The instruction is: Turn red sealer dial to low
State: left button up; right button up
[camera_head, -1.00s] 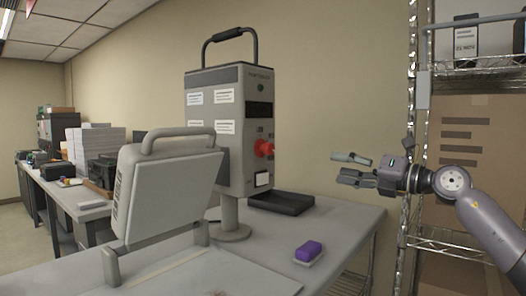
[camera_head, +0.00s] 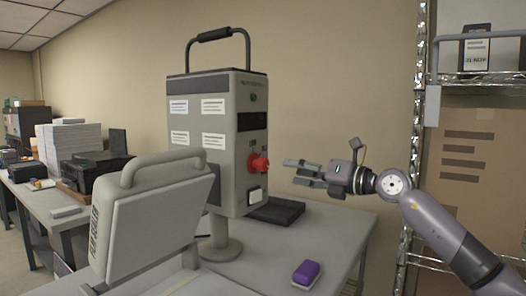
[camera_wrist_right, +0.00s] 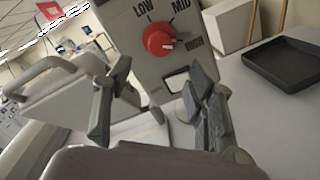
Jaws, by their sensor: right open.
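The red dial (camera_head: 258,164) is on the front of the grey sealer control box (camera_head: 210,143), which stands on a post on the table. In the right wrist view the dial (camera_wrist_right: 158,40) has the labels LOW, MID and HIGH around it. Its pale mark seems to point toward HIGH. My right gripper (camera_head: 292,171) is open and empty, a little to the right of the dial with its fingers toward it, not touching. In the wrist view its two fingers are spread below the dial. My left gripper is not in view.
A pale hinged plate with a handle (camera_head: 150,215) stands left of the box. A black tray (camera_head: 277,211) and a purple block (camera_head: 306,272) lie on the table (camera_head: 335,232). A wire shelf (camera_head: 480,76) stands at the right.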

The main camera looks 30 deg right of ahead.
aim_at(266, 165)
jog(key=p+x, duration=0.1)
jog(key=x, duration=0.1)
jog(key=p+x, duration=0.1)
jog(key=r+p+x, duration=0.1)
jog(key=x, duration=0.1)
jog(key=shift+w+a, duration=0.2)
jog(key=shift+w, duration=0.05)
jog(key=x, duration=0.1)
jog(key=p+x, duration=0.1)
jog(key=x, duration=0.1)
jog(key=p+x, duration=0.1)
jog(key=shift+w+f, duration=0.2)
jog(key=shift+f, duration=0.1)
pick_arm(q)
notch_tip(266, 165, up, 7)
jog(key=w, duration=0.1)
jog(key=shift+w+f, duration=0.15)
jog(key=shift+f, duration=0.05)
pick_arm(e)
jog(key=shift+w+a+f, duration=0.15)
jog(key=shift+w+a, duration=0.05)
jog(key=shift+w, duration=0.35)
jog(key=c, duration=1.2)
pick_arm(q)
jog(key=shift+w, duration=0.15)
